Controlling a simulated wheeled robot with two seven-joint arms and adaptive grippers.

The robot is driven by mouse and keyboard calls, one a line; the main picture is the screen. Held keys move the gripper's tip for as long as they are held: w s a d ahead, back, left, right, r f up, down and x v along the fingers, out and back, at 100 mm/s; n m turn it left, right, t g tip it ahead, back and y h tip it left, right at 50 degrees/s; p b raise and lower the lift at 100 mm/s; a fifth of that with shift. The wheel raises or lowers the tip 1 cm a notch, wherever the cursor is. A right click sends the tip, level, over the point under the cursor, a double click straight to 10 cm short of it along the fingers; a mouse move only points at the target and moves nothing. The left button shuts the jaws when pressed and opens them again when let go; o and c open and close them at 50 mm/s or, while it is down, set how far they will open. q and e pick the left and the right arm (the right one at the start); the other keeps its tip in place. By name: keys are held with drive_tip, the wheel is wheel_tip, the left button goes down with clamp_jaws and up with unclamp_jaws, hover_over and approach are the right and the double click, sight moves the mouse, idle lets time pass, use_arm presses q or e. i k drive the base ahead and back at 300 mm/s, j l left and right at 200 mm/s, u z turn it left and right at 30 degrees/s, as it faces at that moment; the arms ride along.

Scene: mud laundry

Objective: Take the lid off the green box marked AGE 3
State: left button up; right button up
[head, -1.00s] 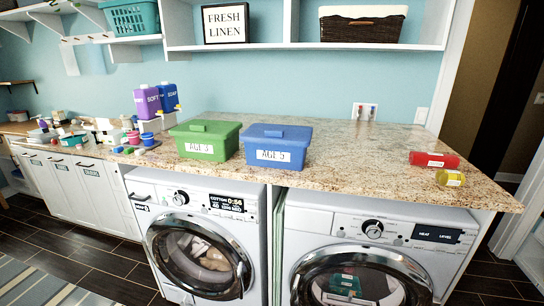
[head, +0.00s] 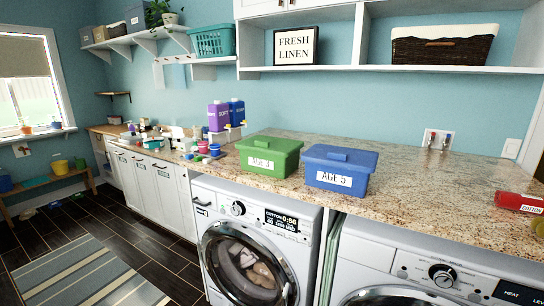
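The green box (head: 261,167) marked AGE 3 stands on the granite counter above the left washing machine. Its green lid (head: 270,144), with a raised handle on top, is on the box. A blue box (head: 335,181) marked AGE 5 stands just to its right, also with its lid on. Neither of my grippers shows in the head view.
Purple and blue bottles (head: 219,117) stand behind and left of the green box, with small colored cups (head: 204,148) near them. The counter (head: 420,185) is clear right of the blue box, up to a red container (head: 518,202). A shelf (head: 330,68) hangs above.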

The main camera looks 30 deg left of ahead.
sight(266, 144)
drive_tip(key=i+j+u, duration=0.3)
drive_tip(key=i+j, duration=0.2)
drive_tip(key=j, duration=0.25)
drive_tip(key=i+j+u, duration=0.3)
drive_tip(key=i+j, duration=0.25)
